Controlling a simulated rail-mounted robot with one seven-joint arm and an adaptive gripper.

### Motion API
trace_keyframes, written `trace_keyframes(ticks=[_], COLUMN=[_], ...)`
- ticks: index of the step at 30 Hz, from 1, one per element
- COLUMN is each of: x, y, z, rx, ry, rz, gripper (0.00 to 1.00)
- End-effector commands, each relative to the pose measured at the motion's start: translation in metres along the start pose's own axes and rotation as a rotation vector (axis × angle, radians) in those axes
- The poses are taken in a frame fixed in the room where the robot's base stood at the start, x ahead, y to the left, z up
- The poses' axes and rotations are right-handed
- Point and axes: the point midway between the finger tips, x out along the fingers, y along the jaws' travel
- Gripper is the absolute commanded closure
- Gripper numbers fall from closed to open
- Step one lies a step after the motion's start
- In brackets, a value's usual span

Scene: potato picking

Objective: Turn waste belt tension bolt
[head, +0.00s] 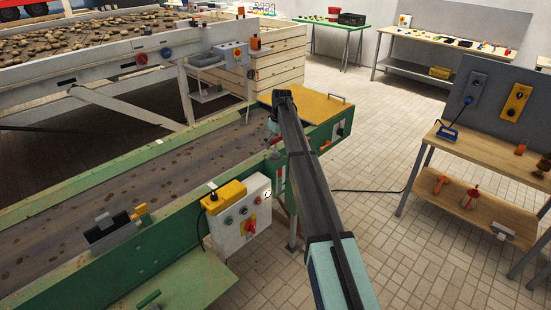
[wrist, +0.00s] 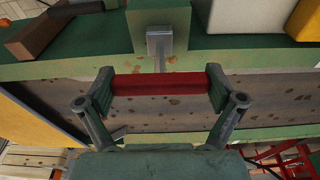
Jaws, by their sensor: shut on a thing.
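My gripper (wrist: 160,88) is closed across a red bar-shaped handle (wrist: 165,81) in the wrist view, with one finger at each end of it. A thin grey rod (wrist: 161,62) runs from the middle of the handle to a grey square block (wrist: 160,41) on the green frame. These look like the tension bolt and its mount; any thread is too small to see. In the head view my arm reaches over the belt's frame and hides most of the gripper and bolt. The brown waste belt (head: 130,178) carries dark spots.
A white control box (head: 232,237) with a yellow top sits on the near side of the green frame (head: 150,262). A yellow cover (head: 310,105) lies at the belt's far end. A wooden workbench (head: 480,150) stands at right. Tiled floor (head: 400,255) between is mostly clear.

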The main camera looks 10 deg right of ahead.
Motion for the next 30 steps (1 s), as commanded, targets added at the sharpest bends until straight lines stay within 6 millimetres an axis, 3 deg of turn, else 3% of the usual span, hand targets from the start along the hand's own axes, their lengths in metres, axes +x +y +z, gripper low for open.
trace_keyframes(ticks=[30], x=[-0.037], y=[0.0], z=[-0.006], rx=[0.0], ry=[0.0], rz=[0.0], gripper=[0.46])
